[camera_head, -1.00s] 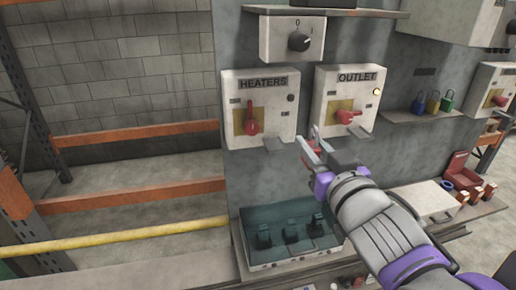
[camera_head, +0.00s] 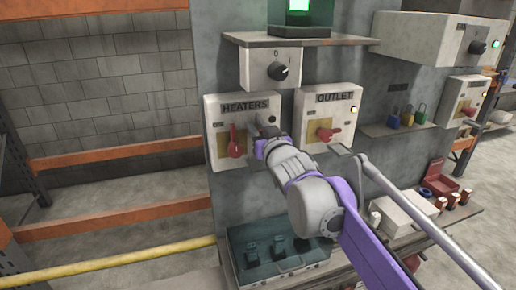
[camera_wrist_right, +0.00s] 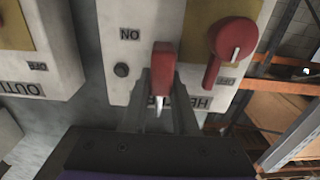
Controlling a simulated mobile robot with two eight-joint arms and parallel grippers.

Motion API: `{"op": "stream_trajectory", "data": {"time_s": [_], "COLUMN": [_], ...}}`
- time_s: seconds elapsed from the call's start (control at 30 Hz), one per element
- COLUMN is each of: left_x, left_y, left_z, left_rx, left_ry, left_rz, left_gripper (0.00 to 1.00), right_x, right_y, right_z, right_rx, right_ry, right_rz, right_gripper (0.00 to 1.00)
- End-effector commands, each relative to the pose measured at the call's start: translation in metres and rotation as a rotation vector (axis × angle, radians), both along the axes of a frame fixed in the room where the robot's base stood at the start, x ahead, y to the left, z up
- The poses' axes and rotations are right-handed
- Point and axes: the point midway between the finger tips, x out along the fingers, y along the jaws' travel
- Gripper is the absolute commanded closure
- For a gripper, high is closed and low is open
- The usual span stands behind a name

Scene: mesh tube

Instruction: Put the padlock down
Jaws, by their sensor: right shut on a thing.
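The red padlock (camera_wrist_right: 163,64) shows in the wrist view, between the two fingers of my right gripper (camera_wrist_right: 160,95). The fingers are shut on it, and a bit of pale metal shows below its red body. In the head view my right gripper (camera_head: 261,142) is in front of the right part of the HEATERS box (camera_head: 214,108), and the padlock cannot be made out there. The box's red handle (camera_head: 236,142) is just left of the gripper. It also shows in the wrist view (camera_wrist_right: 232,45), right of the padlock. My left gripper is not in view.
The OUTLET box (camera_head: 345,101) is right of the gripper. Blue (camera_head: 407,118), yellow and green padlocks stand on a small shelf (camera_head: 378,130) at the right. An open tray with black parts (camera_head: 236,262) lies below. A knob box (camera_head: 256,68) is above.

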Motion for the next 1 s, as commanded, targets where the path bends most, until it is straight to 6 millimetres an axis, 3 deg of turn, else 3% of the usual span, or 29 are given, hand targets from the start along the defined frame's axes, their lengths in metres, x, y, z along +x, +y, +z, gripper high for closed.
{"op": "stream_trajectory", "data": {"time_s": [0.1,0.27,0.5,0.97,1.0], "left_x": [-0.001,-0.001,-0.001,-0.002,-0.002], "left_y": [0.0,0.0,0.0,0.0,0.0], "left_z": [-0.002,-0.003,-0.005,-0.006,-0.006], "left_rx": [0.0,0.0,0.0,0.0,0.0], "left_ry": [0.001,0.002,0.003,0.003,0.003], "left_rz": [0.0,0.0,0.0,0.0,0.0], "left_gripper": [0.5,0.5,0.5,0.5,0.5], "right_x": [-0.002,-0.002,-0.001,0.001,0.001], "right_y": [-0.001,-0.001,-0.001,0.0,0.0], "right_z": [-0.021,-0.034,-0.066,-0.074,-0.074], "right_rx": [0.001,0.002,0.0,0.001,0.001], "right_ry": [0.0,0.001,0.0,0.001,0.001], "right_rz": [0.0,0.0,0.0,0.0,0.0], "right_gripper": [1.0,1.0,1.0,1.0,0.68]}}
